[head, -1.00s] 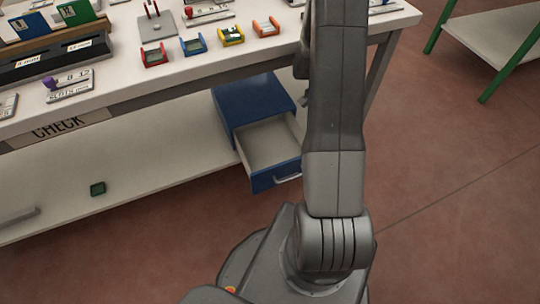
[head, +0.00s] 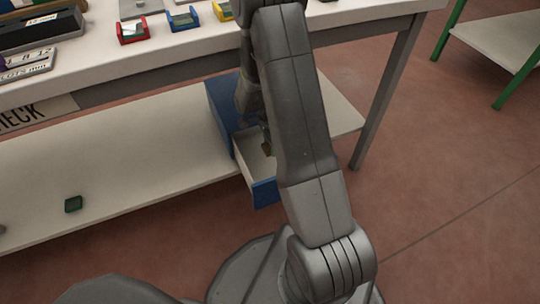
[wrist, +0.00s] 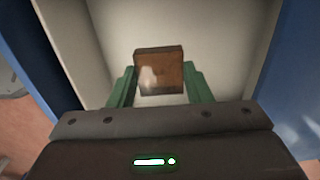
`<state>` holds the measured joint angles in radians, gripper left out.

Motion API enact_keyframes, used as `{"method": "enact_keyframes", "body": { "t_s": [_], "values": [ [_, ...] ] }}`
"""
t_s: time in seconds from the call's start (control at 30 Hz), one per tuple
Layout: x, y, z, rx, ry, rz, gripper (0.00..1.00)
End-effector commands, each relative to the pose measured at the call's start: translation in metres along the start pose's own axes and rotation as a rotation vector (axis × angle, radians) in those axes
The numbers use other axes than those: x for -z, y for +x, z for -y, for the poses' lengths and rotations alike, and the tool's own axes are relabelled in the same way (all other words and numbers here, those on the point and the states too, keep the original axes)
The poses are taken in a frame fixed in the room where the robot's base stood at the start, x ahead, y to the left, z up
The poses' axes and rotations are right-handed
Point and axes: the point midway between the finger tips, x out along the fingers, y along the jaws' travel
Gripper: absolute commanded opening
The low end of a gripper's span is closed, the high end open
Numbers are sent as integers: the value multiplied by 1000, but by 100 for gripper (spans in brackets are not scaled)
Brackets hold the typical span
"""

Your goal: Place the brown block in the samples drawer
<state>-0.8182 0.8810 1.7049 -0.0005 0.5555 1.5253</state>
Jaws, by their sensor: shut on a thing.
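The brown block (wrist: 160,70) is between the green fingers of my gripper (wrist: 160,88) in the wrist view. My gripper is shut on it. The block also shows small in the head view (head: 267,148), partly hidden by my arm. The blue samples drawer (head: 265,193) is pulled open under the table, and my arm covers its right part. In the wrist view the drawer's pale inside (wrist: 225,40) lies beyond the block. The block is over or inside the drawer; I cannot tell whether it touches the floor.
The blue drawer cabinet (head: 222,112) stands on the pale lower shelf (head: 120,150) of the workbench. The bench top (head: 160,45) overhangs the cabinet, and a table leg (head: 385,95) stands to the right.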

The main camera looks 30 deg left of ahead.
Motion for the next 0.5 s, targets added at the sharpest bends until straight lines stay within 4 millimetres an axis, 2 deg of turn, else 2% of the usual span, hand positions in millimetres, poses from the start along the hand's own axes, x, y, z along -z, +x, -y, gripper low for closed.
{"method": "enact_keyframes", "body": {
  "t_s": [0.17,0.4,0.5],
  "values": [
    [0,12,-1,-2,1,0,20],
    [0,57,-1,-2,0,0,20],
    [0,66,0,-2,0,0,20]
  ]
}}
